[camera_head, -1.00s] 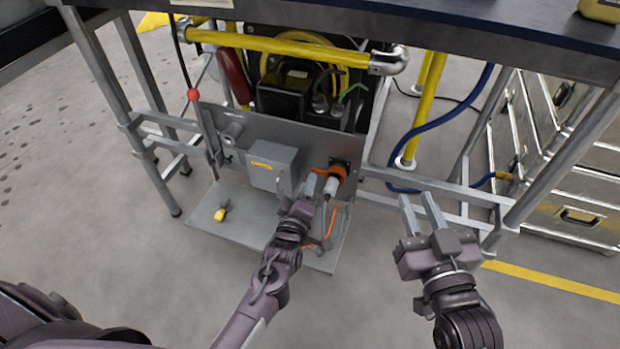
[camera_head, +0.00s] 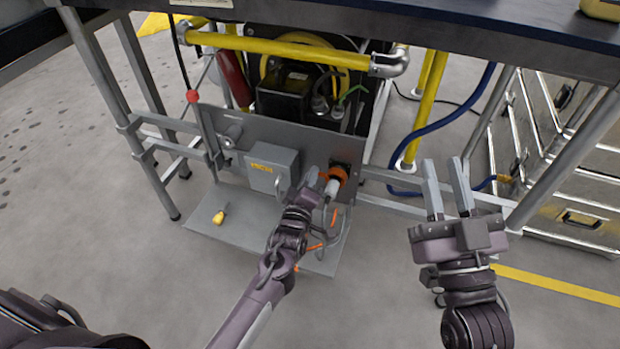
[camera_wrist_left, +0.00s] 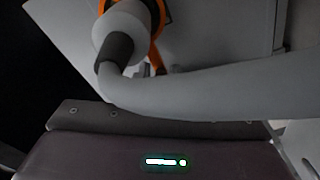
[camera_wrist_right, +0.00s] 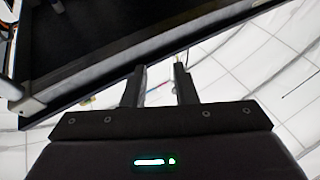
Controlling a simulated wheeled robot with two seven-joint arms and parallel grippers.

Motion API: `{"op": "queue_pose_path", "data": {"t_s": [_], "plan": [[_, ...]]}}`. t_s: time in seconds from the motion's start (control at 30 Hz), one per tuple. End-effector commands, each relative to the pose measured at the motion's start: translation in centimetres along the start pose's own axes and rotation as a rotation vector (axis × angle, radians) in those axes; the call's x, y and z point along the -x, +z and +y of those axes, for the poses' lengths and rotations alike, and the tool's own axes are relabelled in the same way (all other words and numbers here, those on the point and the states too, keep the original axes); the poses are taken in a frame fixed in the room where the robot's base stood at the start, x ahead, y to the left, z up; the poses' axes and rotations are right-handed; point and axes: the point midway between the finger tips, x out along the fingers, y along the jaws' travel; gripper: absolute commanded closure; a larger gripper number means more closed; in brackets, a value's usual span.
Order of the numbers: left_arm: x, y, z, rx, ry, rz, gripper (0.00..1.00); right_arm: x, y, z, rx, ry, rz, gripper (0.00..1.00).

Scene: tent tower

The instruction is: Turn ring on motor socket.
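The orange ring (camera_head: 338,173) is on the motor socket, on the right part of the grey upright panel. A whitish plug (camera_head: 331,188) sits at it, with a grey cable (camera_head: 328,215) hanging down. My left gripper (camera_head: 311,178) is just left of the plug, close to the ring. In the left wrist view, the orange ring (camera_wrist_left: 157,22) shows behind the plug (camera_wrist_left: 118,30), and the cable (camera_wrist_left: 215,92) crosses in front and hides the finger area. I cannot tell whether this gripper touches the ring. My right gripper (camera_head: 447,176) is open and empty, well right of the socket; its fingers are apart in the right wrist view (camera_wrist_right: 159,85).
A grey box (camera_head: 271,168) is on the panel left of the socket. A yellow object (camera_head: 218,217) lies on the lower plate (camera_head: 250,230). Table legs and rails frame the panel. A blue hose (camera_head: 430,140) and yellow pipe (camera_head: 425,105) stand behind my right gripper. Floor in front is clear.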

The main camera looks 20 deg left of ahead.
Motion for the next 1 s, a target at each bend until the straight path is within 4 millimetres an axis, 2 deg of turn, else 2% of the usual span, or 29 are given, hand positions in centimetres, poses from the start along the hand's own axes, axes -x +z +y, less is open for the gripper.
{"op": "queue_pose_path", "data": {"t_s": [0.03, 0.1, 0.13, 0.37, 0.57, 0.67, 0.77, 0.87, 1.0], "plan": [[0.0, 0.0, -0.1, -0.001, -0.004, 0.0, 0.9, 0.0, 0.0, 0.0, 0.0, 0.0, 0.0, 0.74], [0.0, 0.0, -0.2, -0.001, -0.004, -0.001, 0.99, 0.0, 0.0, 0.0, 0.0, 0.0, -0.001, 0.74], [0.0, 0.0, -0.2, -0.001, -0.005, -0.001, 1.0, 0.0, 0.0, 0.0, 0.0, 0.0, -0.001, 0.74], [0.1, 0.0, -0.2, -0.01, -0.006, -0.001, 1.0, -0.1, 0.2, 0.0, 0.0, 0.0, -0.015, 0.74], [0.1, -0.2, 0.1, -0.056, -0.004, 0.0, 1.0, 1.0, 4.3, -0.2, -0.01, 0.0, -0.209, 0.74], [0.1, -0.3, 0.4, -0.097, -0.002, 0.001, 1.0, 2.2, 7.1, -0.4, -0.017, -0.001, -0.355, 0.74], [0.1, -0.4, 0.7, -0.148, 0.002, 0.004, 1.0, 4.2, 10.5, -0.7, -0.026, -0.003, -0.533, 0.74], [0.1, -0.6, 1.0, -0.204, 0.006, 0.006, 1.0, 7.1, 13.8, -1.1, -0.037, -0.007, -0.732, 0.74], [0.1, -0.6, 1.5, -0.287, 0.013, 0.008, 1.0, 12.2, 17.6, -1.8, -0.052, -0.017, -1.013, 0.74]]}}
